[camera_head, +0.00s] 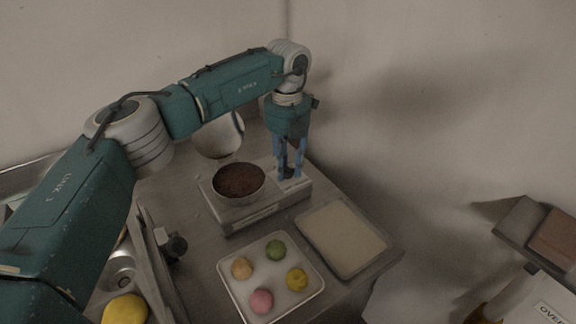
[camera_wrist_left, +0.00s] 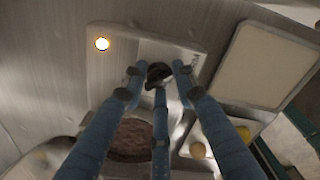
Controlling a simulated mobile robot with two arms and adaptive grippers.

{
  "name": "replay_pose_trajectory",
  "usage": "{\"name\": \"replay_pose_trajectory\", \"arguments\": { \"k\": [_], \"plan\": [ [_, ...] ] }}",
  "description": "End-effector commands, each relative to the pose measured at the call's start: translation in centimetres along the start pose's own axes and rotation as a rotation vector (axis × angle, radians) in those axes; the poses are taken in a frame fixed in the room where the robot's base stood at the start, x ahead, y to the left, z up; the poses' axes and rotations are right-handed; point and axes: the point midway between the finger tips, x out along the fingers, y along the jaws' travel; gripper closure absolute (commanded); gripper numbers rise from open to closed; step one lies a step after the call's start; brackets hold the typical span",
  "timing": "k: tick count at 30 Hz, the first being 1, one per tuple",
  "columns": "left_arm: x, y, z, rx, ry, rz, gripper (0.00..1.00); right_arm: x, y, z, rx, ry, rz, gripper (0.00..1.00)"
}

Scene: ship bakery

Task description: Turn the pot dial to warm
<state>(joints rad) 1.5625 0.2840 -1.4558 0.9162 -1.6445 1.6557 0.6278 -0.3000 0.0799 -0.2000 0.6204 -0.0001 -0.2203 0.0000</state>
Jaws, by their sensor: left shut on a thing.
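The pot (camera_head: 238,181) is a round metal vessel with dark brown contents. It sits on a flat pale base (camera_head: 262,213) on the worktop. My left gripper (camera_head: 288,172) points down at the right rear part of this base. In the left wrist view its blue fingers (camera_wrist_left: 158,82) are closed around a black dial (camera_wrist_left: 158,71) on the base. The fingers hide parts of the dial, so its exact setting cannot be read. A round lamp (camera_wrist_left: 102,43) glows on the base near one corner. My right gripper is not in view.
A tray (camera_head: 227,274) with several coloured round pieces lies in front of the base. A flat pale tray (camera_head: 341,238) lies to its right. A white container (camera_head: 217,137) stands behind the pot. A wall closes off the back.

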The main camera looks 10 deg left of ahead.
Motion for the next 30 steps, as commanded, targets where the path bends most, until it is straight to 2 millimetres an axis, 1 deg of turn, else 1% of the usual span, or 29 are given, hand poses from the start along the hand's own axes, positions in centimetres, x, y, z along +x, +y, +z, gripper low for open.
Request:
{"name": "replay_pose_trajectory", "arguments": {
  "k": [1,15,16,17,18,19,27,30],
  "plan": [
    [-0.48,0.27,0.38,-0.014,-0.013,0.001,0.98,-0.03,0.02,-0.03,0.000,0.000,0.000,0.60],
    [-0.49,0.31,0.38,-0.027,-0.012,0.002,0.98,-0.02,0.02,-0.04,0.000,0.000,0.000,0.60],
    [-0.49,0.31,0.38,-0.027,-0.012,0.002,0.68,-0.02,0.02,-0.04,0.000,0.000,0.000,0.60],
    [-0.49,0.31,0.37,-0.026,-0.012,0.002,0.62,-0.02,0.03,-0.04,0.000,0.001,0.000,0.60],
    [-0.47,0.29,0.35,-0.026,-0.011,0.002,0.54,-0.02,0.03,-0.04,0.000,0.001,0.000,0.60],
    [-0.43,0.26,0.32,-0.025,-0.010,0.002,0.50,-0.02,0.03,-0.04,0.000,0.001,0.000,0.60],
    [-0.21,0.11,0.13,-0.021,-0.004,0.001,0.50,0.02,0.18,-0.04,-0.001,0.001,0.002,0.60],
    [-0.70,0.08,0.15,-0.021,-0.005,0.001,0.50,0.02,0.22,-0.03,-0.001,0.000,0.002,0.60]
  ]
}}
